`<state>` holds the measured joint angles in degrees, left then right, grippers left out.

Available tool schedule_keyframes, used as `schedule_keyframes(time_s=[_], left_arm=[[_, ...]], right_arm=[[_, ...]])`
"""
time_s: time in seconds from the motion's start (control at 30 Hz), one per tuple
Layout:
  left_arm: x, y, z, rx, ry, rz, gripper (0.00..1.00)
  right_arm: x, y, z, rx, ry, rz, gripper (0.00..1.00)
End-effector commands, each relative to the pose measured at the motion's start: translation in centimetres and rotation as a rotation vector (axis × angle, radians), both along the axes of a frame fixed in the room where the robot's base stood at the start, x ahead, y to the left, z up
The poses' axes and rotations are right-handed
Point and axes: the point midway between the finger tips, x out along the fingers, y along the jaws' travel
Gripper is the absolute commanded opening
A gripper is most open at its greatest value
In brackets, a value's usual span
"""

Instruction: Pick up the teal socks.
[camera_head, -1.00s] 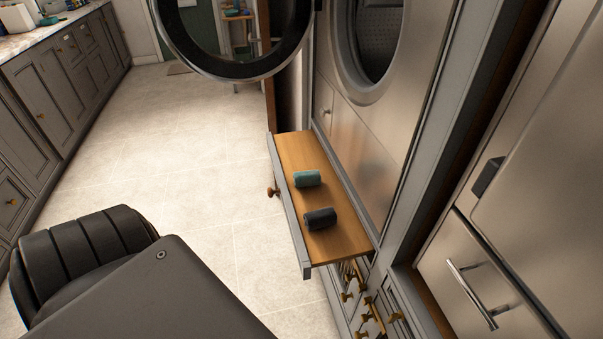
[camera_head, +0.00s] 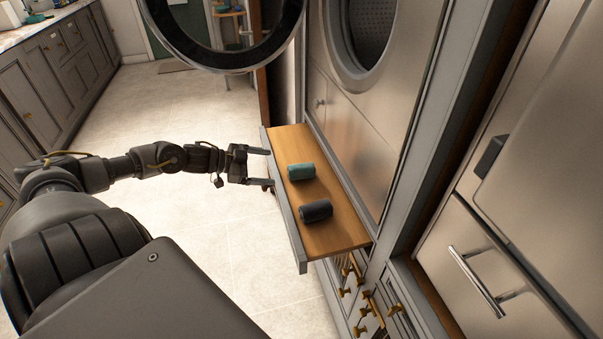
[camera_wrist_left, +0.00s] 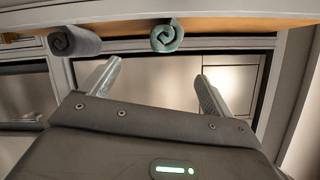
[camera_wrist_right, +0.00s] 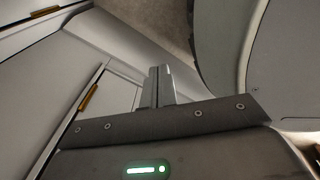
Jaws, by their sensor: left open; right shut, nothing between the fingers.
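The teal socks (camera_head: 301,172) are a rolled bundle lying on the pulled-out wooden shelf (camera_head: 335,235). Their spiral end (camera_wrist_left: 167,35) faces my left gripper in the left wrist view, between the two fingers and beyond them. My left gripper (camera_head: 269,168) is open and empty at the shelf's front edge, to the left of the teal socks and apart from them. My right gripper (camera_wrist_right: 158,85) shows only in the right wrist view, its fingers together with nothing between them.
A dark grey rolled bundle (camera_head: 316,211) lies nearer on the same shelf, and also shows in the left wrist view (camera_wrist_left: 75,41). A round open door (camera_head: 225,60) hangs above the shelf's far end. A steel appliance with a handle (camera_head: 475,285) stands at right. The floor at left is clear.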

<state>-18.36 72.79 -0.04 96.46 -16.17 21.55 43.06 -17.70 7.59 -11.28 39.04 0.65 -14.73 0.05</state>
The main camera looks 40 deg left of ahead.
Motion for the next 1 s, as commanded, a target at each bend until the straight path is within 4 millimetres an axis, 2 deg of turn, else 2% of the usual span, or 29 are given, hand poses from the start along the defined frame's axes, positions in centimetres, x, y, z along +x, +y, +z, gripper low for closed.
schedule_keyframes(time_s=[0.4,0.8,1.0], left_arm=[[3.4,-2.0,-1.6,-0.001,-0.005,0.006,0.87],[4.4,-2.8,-2.2,0.001,-0.002,0.004,0.87],[6.2,-3.9,-3.4,-0.003,-0.005,0.004,0.87]], right_arm=[[-0.4,-0.3,-1.0,-0.005,0.007,0.002,0.0],[-0.2,-0.8,-1.0,-0.011,0.005,0.005,0.0],[-0.2,-0.8,-0.9,-0.011,0.005,0.005,0.0]])
